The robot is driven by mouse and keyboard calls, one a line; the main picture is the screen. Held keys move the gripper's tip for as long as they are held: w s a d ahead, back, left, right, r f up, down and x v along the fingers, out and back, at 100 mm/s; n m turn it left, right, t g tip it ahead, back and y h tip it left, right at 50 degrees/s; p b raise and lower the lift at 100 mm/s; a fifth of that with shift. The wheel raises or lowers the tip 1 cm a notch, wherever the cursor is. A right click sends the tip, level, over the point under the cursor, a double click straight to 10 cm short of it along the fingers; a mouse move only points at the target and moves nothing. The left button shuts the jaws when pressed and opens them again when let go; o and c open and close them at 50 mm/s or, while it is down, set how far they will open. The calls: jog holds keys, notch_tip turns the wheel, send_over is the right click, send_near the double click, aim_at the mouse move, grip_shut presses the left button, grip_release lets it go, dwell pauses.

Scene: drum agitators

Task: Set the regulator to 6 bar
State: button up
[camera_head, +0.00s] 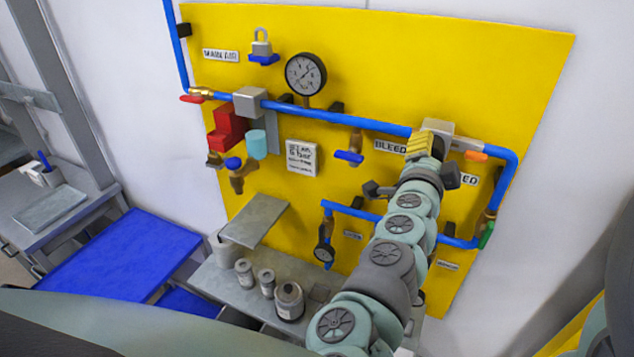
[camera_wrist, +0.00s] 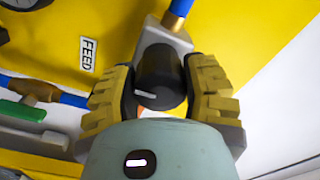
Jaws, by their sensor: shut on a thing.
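The regulator is a grey block (camera_head: 441,127) on the blue pipe at the upper right of the yellow panel. Its dark round knob (camera_wrist: 158,75) shows in the wrist view with a white line on its face; my arm hides the knob in the head view. My gripper (camera_wrist: 158,90) has its yellow ribbed fingers closed around the knob, one on each side. In the head view my gripper (camera_head: 424,145) is at the block, partly hidden by my arm. A round white gauge (camera_head: 306,74) stands above the pipe at upper left; its figures are too small to read.
An orange lever (camera_head: 475,156) is just right of the regulator. A green handle (camera_head: 487,235) is at right. Several containers (camera_head: 289,301) stand on the grey shelf below.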

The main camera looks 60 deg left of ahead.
jog(key=shift+m, duration=0.3)
jog(key=o, duration=1.2)
jog(key=shift+s+d, duration=0.1)
jog(key=shift+s, duration=0.3)
jog(key=shift+v, duration=5.6)
